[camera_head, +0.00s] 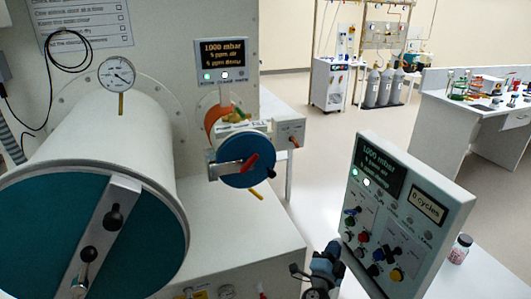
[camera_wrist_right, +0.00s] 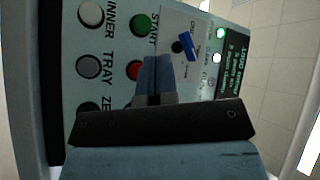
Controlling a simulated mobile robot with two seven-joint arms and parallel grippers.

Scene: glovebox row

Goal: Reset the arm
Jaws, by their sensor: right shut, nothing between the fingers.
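My right gripper (camera_head: 332,254) is in front of the left edge of the tilted control panel (camera_head: 436,240) in the head view. In the right wrist view the blue fingers of this gripper (camera_wrist_right: 155,65) are together and empty. They point at the panel (camera_wrist_right: 198,18), near a red button (camera_wrist_right: 134,70) and a green START button (camera_wrist_right: 140,24). Whether the fingertips touch the panel cannot be told. The panel's screen reads 1000 mbar and its counter (camera_head: 429,201) reads 0 cycles. My left gripper is not in view.
A large cylinder with a teal door (camera_head: 40,240) fills the left. A small chamber with a blue lid (camera_head: 240,176) and red handle sits at centre. A small jar (camera_head: 460,248) stands right of the panel. A lab bench (camera_head: 450,108) and open floor lie behind.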

